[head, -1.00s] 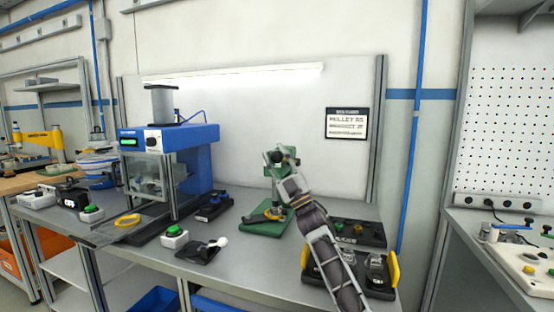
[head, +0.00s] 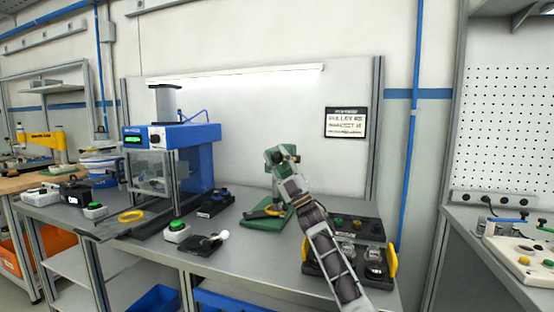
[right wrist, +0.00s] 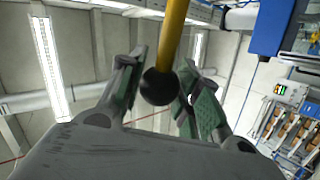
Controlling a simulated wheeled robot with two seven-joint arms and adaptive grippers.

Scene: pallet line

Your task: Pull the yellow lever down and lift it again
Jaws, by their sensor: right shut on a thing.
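In the right wrist view the yellow lever (right wrist: 174,40) is a yellow rod that comes down from the top edge and ends in a black ball knob (right wrist: 159,87). The knob sits between the green-padded fingers of my right gripper (right wrist: 162,66), which is shut on it. In the head view my right gripper (head: 291,183) is at the green press (head: 273,156), with its arm coming up from the lower right. The lever is largely hidden by the gripper there, so its angle is hard to tell. My left gripper is not in view.
The press has a green base (head: 262,224) on the grey table (head: 235,262). A blue machine (head: 200,136), green button boxes (head: 177,232) and a black switch with a white knob (head: 206,243) stand left. A dark panel (head: 352,224) and yellow-handled fixture (head: 391,261) lie right, close to my arm.

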